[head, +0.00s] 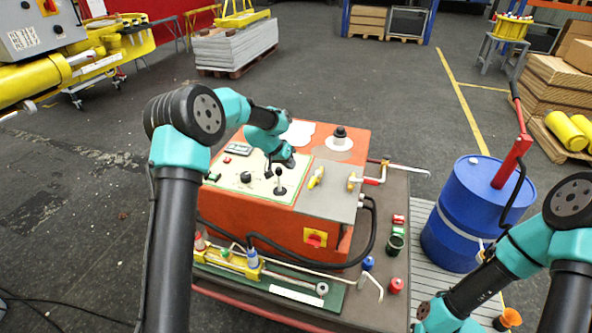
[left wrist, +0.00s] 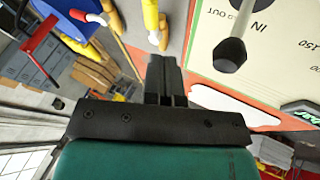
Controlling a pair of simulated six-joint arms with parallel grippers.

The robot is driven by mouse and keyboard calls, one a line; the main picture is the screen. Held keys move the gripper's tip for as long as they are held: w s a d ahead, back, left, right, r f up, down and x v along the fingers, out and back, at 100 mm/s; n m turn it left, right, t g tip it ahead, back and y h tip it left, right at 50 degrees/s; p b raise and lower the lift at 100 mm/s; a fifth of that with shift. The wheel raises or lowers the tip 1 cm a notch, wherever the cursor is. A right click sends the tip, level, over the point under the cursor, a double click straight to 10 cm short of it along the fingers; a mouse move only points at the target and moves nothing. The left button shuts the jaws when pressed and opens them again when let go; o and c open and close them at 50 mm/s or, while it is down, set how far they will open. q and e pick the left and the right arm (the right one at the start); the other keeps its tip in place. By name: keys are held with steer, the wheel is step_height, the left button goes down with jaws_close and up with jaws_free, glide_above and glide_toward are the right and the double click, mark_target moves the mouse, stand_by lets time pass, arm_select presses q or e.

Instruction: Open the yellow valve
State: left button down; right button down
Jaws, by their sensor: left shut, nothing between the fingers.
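A black joystick (head: 279,190) and a black knob (head: 246,177) rise from the cream panel (head: 262,195). A black mushroom-shaped piece (head: 340,132) stands at the box's back. A blue barrel (head: 470,205) is to the right.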

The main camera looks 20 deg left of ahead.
mark_target(311, 182)
arm_select(q)
steer(key=x, duration=0.9)
steer(key=shift+d+f, duration=0.15)
steer(key=shift+s+d+f, duration=0.1)
steer(key=shift+s+d, duration=0.1)
steer(key=shift+d, duration=0.7)
steer(key=shift+s, duration=0.1)
steer(key=v, duration=1)
